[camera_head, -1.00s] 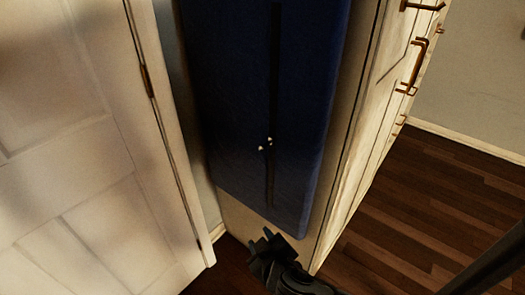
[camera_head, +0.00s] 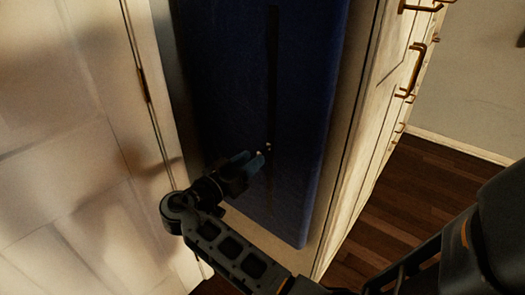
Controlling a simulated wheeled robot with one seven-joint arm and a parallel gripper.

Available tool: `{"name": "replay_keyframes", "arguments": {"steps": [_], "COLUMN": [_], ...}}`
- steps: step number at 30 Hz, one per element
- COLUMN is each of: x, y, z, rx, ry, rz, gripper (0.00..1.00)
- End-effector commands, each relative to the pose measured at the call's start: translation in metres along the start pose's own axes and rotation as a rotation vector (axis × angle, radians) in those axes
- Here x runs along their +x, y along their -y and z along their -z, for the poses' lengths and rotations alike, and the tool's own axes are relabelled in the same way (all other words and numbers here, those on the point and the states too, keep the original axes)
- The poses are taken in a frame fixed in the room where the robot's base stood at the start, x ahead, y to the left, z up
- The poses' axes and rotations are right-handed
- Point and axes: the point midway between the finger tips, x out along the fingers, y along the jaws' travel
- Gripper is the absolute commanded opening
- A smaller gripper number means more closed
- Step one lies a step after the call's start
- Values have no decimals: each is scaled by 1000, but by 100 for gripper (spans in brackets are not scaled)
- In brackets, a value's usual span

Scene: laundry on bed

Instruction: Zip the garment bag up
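The dark blue garment bag (camera_head: 305,110) hangs against the cream cabinet's side. A dark vertical zip line (camera_head: 273,70) runs down its front. Small pale zipper pulls (camera_head: 267,147) show low on that line. My gripper (camera_head: 252,158) is in front of the bag's lower part, just left of the zip line. Its fingertips are slightly apart and sit right below and beside the pulls. I see nothing between the fingers and cannot tell whether they touch a pull. The gripper hides part of the bag's lower left.
A white panelled door (camera_head: 70,130) stands close on the left, near my wrist. The cream cabinet (camera_head: 352,150) with brass handles (camera_head: 411,72) is on the right. Dark wooden floor (camera_head: 420,190) is open at the lower right.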

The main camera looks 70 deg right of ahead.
Motion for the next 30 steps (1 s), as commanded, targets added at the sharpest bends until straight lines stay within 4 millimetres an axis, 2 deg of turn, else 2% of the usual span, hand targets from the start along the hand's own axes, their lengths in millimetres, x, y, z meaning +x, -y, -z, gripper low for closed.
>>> {"name": "replay_keyframes", "arguments": {"steps": [3, 10, 15, 22, 30], "x": [21, 49, 56, 57, 56], "y": [-1, 0, 0, 0, 0], "z": [1, 0, 0, -1, -1], "rx": [-3, -3, -3, -3, -3], "ry": [2, 1, 1, 1, 1], "rz": [-3, 0, 2, 3, 3], "gripper": [40, 40, 40, 40, 14]}}
